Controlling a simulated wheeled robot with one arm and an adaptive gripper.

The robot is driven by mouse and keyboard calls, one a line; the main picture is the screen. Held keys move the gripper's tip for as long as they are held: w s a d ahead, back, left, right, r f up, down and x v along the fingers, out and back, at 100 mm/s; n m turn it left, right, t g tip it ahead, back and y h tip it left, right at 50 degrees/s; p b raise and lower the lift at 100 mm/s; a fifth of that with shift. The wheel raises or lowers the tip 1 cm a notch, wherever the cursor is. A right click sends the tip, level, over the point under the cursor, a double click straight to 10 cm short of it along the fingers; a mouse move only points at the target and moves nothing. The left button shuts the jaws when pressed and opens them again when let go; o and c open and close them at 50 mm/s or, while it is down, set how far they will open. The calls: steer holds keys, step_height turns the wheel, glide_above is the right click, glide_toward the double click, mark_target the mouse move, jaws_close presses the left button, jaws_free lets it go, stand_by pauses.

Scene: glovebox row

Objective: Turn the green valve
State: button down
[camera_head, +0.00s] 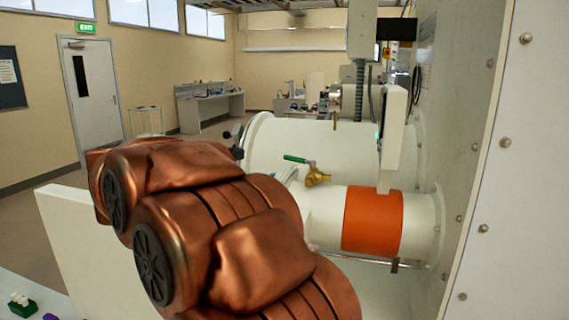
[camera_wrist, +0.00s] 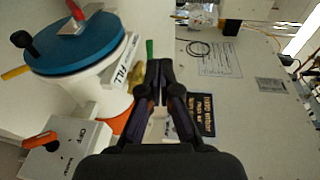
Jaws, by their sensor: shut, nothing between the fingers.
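The green valve is a brass body (camera_head: 317,177) with a green lever handle (camera_head: 297,159), set by the white cylinders in the head view. The handle points left there. In the wrist view the green handle (camera_wrist: 149,50) shows as a short upright strip just beyond and left of my gripper (camera_wrist: 159,66). My gripper is shut and empty, its fingers together. I cannot tell whether the fingertips touch the handle; a small gap appears between them in the picture.
A white cylinder with an orange band (camera_head: 372,221) lies below the valve. In the wrist view a blue round lid (camera_wrist: 75,45) with a black knob is at upper left, and a grey box with an orange switch (camera_wrist: 40,140) at lower left. A white wall panel (camera_wrist: 240,60) fills the right.

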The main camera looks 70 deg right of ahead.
steer(key=s+f+m+g+y, duration=0.1)
steer(key=s+f+m+g, duration=0.1)
steer(key=s+g, duration=0.15)
steer(key=p, duration=0.3)
glide_toward(292, 159)
steer(key=shift+s+d+f+t, duration=0.15)
steer(key=shift+s+d, duration=0.15)
steer(key=shift+d, duration=0.25)
steer(key=shift+s+d+r+t, duration=0.15)
steer(key=shift+s+d, duration=0.15)
steer(key=shift+d, duration=0.25)
steer(key=shift+s+d+f+t, duration=0.15)
steer(key=shift+s+d, duration=0.15)
steer(key=shift+d, duration=0.25)
steer(key=shift+p+x, duration=0.6)
steer(key=shift+x, duration=1.15)
steer(key=shift+w+d, duration=0.1)
steer(key=shift+w+d+f, duration=0.1)
steer(key=shift+w+f, duration=0.05)
